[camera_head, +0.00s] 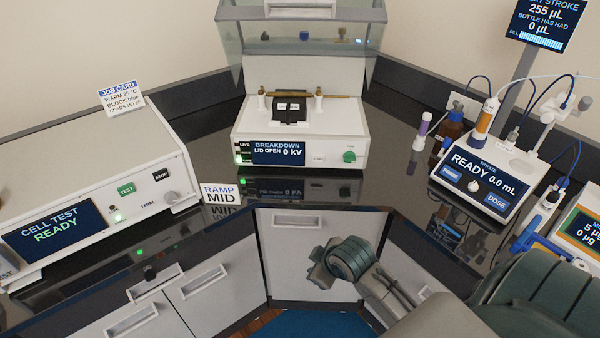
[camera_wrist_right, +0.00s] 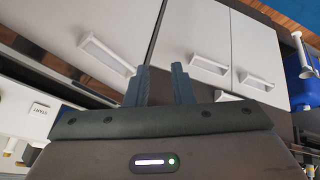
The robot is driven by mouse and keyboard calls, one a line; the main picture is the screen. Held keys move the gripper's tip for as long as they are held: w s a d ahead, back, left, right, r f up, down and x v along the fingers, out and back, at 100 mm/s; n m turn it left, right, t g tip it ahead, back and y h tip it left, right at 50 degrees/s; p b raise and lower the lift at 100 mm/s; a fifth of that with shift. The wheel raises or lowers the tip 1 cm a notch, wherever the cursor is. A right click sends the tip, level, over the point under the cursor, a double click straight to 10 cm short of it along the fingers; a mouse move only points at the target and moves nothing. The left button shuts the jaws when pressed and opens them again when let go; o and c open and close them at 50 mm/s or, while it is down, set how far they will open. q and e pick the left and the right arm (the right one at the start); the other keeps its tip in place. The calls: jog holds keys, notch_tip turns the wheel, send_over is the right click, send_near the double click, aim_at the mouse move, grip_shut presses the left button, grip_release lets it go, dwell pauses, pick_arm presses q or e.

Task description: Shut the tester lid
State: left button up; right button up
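The breakdown tester (camera_head: 300,140) stands on the dark bench at the back corner. Its screen reads "LID OPEN 0 kV". Its clear lid (camera_head: 300,45) is raised and tilted back above the body, with a pale handle (camera_head: 300,5) at its top edge, cut by the frame. A black cell block sits uncovered on the tester's top. My right arm reaches in from the lower right, low in front of the bench and apart from the tester. My right gripper (camera_wrist_right: 160,85) is open and empty in the right wrist view, before cabinet fronts. My left gripper is out of view.
A cell-test unit (camera_head: 90,190) stands at left with a job card. A "RAMP MID" card (camera_head: 220,193) stands left of the tester. A titrator (camera_head: 485,180), bottles and a tilted screen are at right. The bench directly before the tester is clear.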

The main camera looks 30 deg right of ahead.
jog(key=w+d+r+n+t, duration=0.3)
jog(key=w+r+n, duration=0.1)
jog(key=w+r, duration=0.8)
jog(key=n+t+y+p, duration=0.1)
jog(key=n+t+y, duration=0.1)
jog(key=n+t, duration=0.55)
send_near(302, 2)
jog(key=shift+n, duration=0.45)
jog(key=w+p, duration=0.2)
jog(key=w, duration=0.1)
jog(key=w+p, duration=0.2)
jog(key=w, duration=0.1)
jog(key=w+a+p, duration=0.1)
jog(key=w+p, duration=0.1)
jog(key=w, duration=0.1)
jog(key=shift+w+f, duration=0.2)
jog(key=shift+w, duration=0.2)
jog(key=shift+w+a+f, duration=0.1)
jog(key=shift+w+f, duration=0.15)
jog(key=shift+w, duration=0.25)
grip_shut()
